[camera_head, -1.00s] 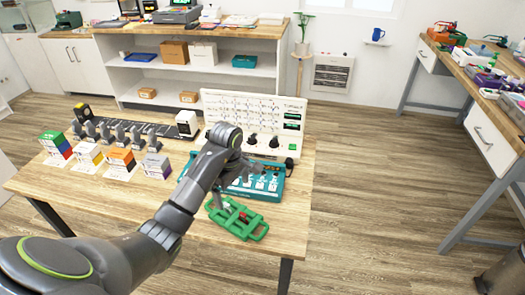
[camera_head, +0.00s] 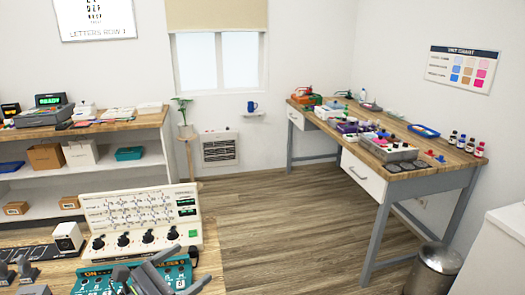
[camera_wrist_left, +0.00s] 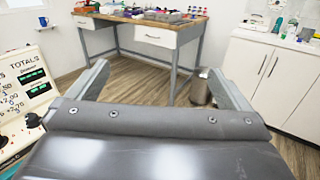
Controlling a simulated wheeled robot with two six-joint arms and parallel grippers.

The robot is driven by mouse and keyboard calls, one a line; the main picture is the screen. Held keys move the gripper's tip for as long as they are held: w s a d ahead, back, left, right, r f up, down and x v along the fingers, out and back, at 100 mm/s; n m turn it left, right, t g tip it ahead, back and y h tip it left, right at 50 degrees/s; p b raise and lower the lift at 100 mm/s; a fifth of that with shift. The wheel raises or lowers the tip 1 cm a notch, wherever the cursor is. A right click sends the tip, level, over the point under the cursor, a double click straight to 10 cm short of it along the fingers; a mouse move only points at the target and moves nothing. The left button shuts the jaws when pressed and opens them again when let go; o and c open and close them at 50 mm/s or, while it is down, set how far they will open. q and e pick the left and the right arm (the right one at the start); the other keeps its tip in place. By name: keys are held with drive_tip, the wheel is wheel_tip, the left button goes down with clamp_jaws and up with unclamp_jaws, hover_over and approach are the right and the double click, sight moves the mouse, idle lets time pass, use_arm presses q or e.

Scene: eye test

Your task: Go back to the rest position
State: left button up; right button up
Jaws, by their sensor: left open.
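My left gripper (camera_head: 163,274) shows at the bottom edge of the head view, in front of the teal panel (camera_head: 92,282), and hides part of it. In the left wrist view its two grey fingers stand wide apart with nothing between them (camera_wrist_left: 158,68). My right gripper is not in view. A white console (camera_head: 140,217) with dials and green displays stands behind the teal panel on the near table. Its edge also shows at the left of the left wrist view (camera_wrist_left: 25,85).
A wooden workbench (camera_head: 350,172) with bottles and trays stands at the right. A metal bin (camera_head: 432,272) is beside it. A white cabinet (camera_head: 497,250) is at the lower right. Shelves (camera_head: 85,180) stand at the left. The wooden floor (camera_head: 270,220) between them is clear.

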use_arm(q)
drive_tip(key=s+a+r+n+t+y, duration=0.2)
drive_tip(key=a+r+n+t+y, duration=0.3)
drive_tip(key=n, duration=0.6)
drive_tip(key=s+a+n+t+y, duration=0.3)
drive_tip(key=a+n+y, duration=0.35)
drive_tip(key=n, duration=0.45)
drive_tip(key=s+a+f+n+g+y, duration=0.85)
drive_tip(key=s+f+n, duration=0.2)
drive_tip(key=n, duration=0.65)
drive_tip(key=s+d+f+n+g+h, duration=0.35)
drive_tip(key=s+f+g, duration=0.2)
drive_tip(key=s, duration=0.25)
drive_tip(key=s+d+f+n+g+h, duration=0.35)
drive_tip(key=s+f, duration=0.25)
drive_tip(key=s, duration=0.2)
wheel_tip(320, 180, down, 25)
drive_tip(key=a+g, duration=0.1)
drive_tip(key=g, duration=0.1)
drive_tip(key=s+d+f, duration=0.1)
drive_tip(key=s+f, duration=1.4)
drive_tip(key=shift+d+g, duration=0.15)
drive_tip(key=shift+g, duration=0.3)
